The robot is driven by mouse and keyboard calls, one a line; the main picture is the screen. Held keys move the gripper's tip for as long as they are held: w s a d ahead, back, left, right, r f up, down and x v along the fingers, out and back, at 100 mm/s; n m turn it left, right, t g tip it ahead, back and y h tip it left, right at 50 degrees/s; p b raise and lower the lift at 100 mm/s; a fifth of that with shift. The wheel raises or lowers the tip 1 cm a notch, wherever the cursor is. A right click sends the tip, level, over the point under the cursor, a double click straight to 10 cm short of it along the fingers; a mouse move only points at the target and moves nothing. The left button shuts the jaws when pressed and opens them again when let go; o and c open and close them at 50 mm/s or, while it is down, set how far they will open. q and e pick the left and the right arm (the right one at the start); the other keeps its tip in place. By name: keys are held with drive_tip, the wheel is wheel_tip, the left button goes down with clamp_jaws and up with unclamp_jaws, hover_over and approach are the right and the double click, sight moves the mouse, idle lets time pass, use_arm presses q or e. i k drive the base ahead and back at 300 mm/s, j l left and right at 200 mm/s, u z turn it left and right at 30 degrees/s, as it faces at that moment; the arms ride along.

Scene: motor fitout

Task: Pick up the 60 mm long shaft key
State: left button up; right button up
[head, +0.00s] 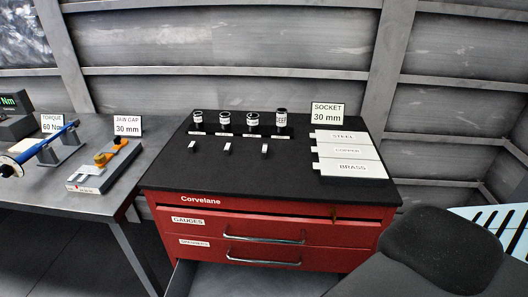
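I cannot pick out the 60 mm shaft key for certain. Three small dark pieces with white faces, a left one (192,146), a middle one (228,149) and a right one (264,149), stand in a row on the black top (290,184) of the red cabinet (290,215). Any lengths marked on them are too small to read. Neither of my grippers is in view.
Several black sockets (253,122) stand behind the row. Right of them are a "SOCKET 30 mm" sign (327,113) and plates labelled STEEL, COPPER and BRASS (352,169). The left bench (128,190) holds a blue torque tool (45,147) and an orange-jawed caliper (105,165). A dark rounded object (440,245) fills the lower right.

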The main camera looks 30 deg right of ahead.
sight(265, 148)
drive_tip(key=i+j, duration=0.4)
drive_tip(key=j, duration=0.15)
drive_tip(key=z, duration=2.4)
